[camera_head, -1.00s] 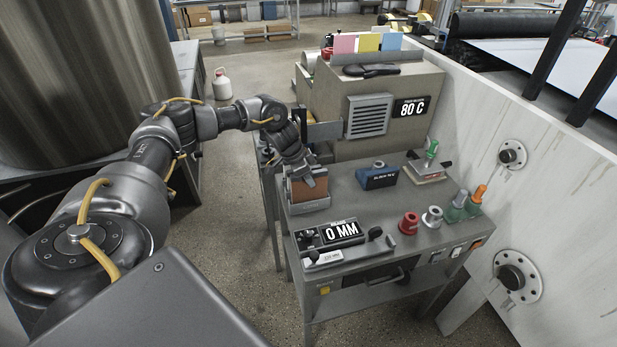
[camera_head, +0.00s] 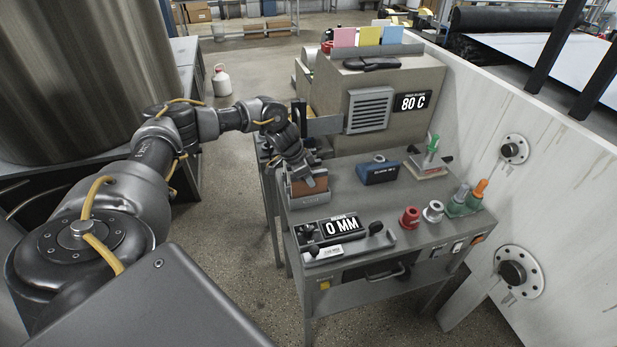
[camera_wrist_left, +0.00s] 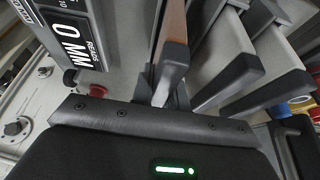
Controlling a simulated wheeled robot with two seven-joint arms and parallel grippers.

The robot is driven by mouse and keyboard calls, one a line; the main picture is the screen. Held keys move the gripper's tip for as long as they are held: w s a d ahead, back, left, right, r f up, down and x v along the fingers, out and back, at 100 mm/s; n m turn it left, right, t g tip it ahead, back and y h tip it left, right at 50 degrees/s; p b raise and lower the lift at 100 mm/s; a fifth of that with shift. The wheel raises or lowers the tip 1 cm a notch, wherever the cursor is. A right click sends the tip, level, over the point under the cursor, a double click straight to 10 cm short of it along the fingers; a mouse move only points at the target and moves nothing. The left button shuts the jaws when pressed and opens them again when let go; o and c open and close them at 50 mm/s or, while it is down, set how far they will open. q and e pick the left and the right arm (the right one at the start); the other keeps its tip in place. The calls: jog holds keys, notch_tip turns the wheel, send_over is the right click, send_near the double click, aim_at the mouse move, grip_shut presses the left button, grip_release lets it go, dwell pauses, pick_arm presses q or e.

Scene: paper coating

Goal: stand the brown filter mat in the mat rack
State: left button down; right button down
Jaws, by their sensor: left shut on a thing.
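The brown filter mat (camera_head: 308,187) is upright at the left edge of the grey bench, low in the grey mat rack (camera_head: 308,201). My left gripper (camera_head: 314,178) is above the rack, shut on the mat. In the left wrist view, the brown mat (camera_wrist_left: 173,22) shows as a narrow upright strip with a dark end piece by my left gripper (camera_wrist_left: 165,92). The mat's lower edge is hidden, so I cannot tell whether it rests on the rack floor. My right gripper is not in view.
A panel reading 0 MM (camera_head: 342,228) lies in front of the rack. A blue block (camera_head: 378,172), a red spool (camera_head: 409,219) and a grey spool (camera_head: 433,211) stand to the right. The oven-like unit (camera_head: 400,75) rises behind. The bench middle is clear.

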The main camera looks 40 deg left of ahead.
pick_arm(q)
jog(key=shift+f, duration=0.5)
jog(key=c, duration=1.3)
grip_release()
jog(key=shift+r, duration=0.15)
jog(key=b+v, duration=0.3)
jog(key=v, duration=0.7)
jog(key=shift+s+a+r, duration=0.1)
jog(key=shift+s+r, duration=0.05)
jog(key=shift+r, duration=0.1)
jog(key=shift+f, duration=0.1)
